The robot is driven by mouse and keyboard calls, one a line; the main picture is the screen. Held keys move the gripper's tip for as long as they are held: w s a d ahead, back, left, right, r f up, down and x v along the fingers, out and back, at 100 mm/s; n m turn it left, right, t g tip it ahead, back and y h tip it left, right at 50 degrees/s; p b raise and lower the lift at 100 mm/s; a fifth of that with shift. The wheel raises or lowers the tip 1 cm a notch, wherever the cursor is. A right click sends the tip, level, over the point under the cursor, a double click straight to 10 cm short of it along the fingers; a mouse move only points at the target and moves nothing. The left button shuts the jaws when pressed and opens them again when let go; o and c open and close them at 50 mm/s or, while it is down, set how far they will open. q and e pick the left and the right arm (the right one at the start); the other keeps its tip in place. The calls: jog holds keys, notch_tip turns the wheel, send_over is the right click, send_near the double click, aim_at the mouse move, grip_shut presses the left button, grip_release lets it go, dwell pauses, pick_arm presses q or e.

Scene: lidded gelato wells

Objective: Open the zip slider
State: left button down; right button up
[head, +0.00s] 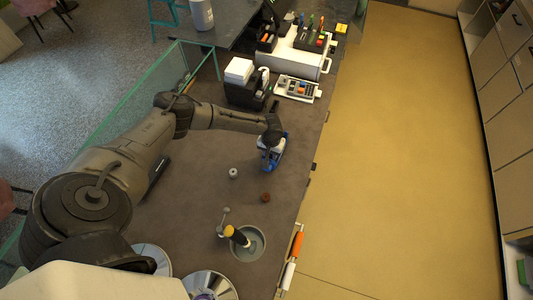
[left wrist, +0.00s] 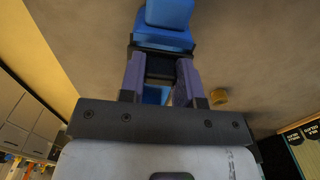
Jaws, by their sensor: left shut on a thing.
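My left gripper (head: 270,146) reaches down over the counter at the end of its arm. It is shut on a blue object (head: 277,160), which is largely hidden by the hand in the head view. In the left wrist view, the purple fingers of the gripper (left wrist: 162,58) are on either side of a dark part just below the blue block (left wrist: 165,22). I cannot tell whether this blue object is the zip slider, and no zip can be made out. My right gripper is not in view.
The dark counter (head: 195,195) carries a small white piece (head: 233,173), a brown piece (head: 266,197) and a grey bowl (head: 259,244) with a yellow-ended tool. Black holders and a parts tray (head: 297,88) stand farther back. The counter's right edge is close to the gripper.

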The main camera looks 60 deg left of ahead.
pick_arm(q)
jog(key=c, duration=0.8)
grip_release()
notch_tip(320, 180, up, 14)
jog(key=b, duration=0.1)
jog(key=shift+f, duration=0.1)
dwell(0.3)
